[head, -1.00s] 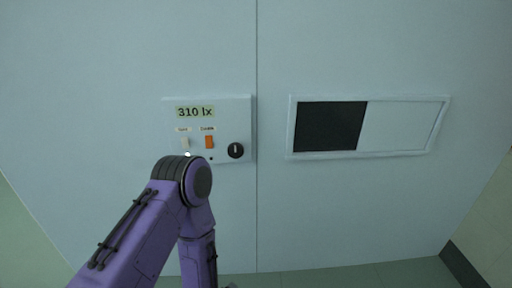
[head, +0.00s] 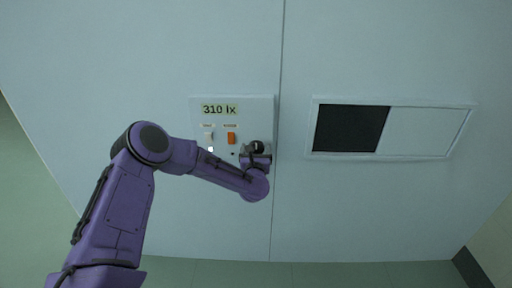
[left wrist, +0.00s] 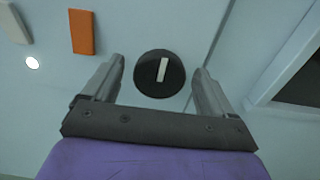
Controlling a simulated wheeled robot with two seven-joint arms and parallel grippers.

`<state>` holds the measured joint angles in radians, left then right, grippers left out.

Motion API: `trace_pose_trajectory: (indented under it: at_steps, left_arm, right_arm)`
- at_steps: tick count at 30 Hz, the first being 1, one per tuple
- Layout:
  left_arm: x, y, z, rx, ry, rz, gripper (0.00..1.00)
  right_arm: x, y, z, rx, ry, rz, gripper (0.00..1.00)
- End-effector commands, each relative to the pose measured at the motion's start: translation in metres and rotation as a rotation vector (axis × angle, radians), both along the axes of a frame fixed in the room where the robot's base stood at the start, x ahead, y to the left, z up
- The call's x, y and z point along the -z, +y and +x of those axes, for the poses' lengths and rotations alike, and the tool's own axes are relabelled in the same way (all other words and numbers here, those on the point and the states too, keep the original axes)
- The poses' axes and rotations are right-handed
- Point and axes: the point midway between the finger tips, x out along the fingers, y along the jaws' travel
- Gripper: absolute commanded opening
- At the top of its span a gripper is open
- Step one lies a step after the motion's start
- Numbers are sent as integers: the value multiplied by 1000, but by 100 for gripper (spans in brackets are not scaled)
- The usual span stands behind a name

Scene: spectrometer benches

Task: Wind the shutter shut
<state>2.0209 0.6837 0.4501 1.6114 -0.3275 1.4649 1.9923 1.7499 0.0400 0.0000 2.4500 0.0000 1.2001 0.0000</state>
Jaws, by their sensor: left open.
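The shutter window (head: 350,129) is in the wall at the right in the head view. Its left part is a dark opening and its right part is covered by a pale panel (head: 425,132). A round black knob (left wrist: 160,73) with a white bar mark, nearly upright, shows in the left wrist view on the control panel (head: 262,108). My left gripper (left wrist: 160,85) is open, with one finger on each side of the knob. I cannot tell whether the fingers touch it. In the head view my left gripper (head: 256,153) hides most of the knob. My right gripper is not in view.
The control panel carries a display (head: 220,109) reading 310 lx, a white switch (head: 208,137), an orange switch (head: 231,138) and a small white light (head: 211,149). The wall around the panel is flat and clear.

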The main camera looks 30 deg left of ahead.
Motion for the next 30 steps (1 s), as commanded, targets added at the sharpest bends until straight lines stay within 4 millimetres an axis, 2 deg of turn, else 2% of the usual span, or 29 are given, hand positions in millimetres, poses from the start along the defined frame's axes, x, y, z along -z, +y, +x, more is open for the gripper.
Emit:
trace_pose_trajectory:
  at_steps: [9,10,12,15,23,30]
  left_arm:
    - [1,3,6,1,1,0,86]
    - [1,3,6,1,1,0,83]
    - [1,3,6,1,2,1,60]
    - [1,3,6,1,2,1,33]
    - [1,3,6,1,9,15,33]
    - [3,2,6,1,64,105,33]
  right_arm:
    - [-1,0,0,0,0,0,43]
    - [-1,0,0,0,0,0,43]
    - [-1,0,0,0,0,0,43]
    - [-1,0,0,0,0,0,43]
    - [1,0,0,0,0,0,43]
    - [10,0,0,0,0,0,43]
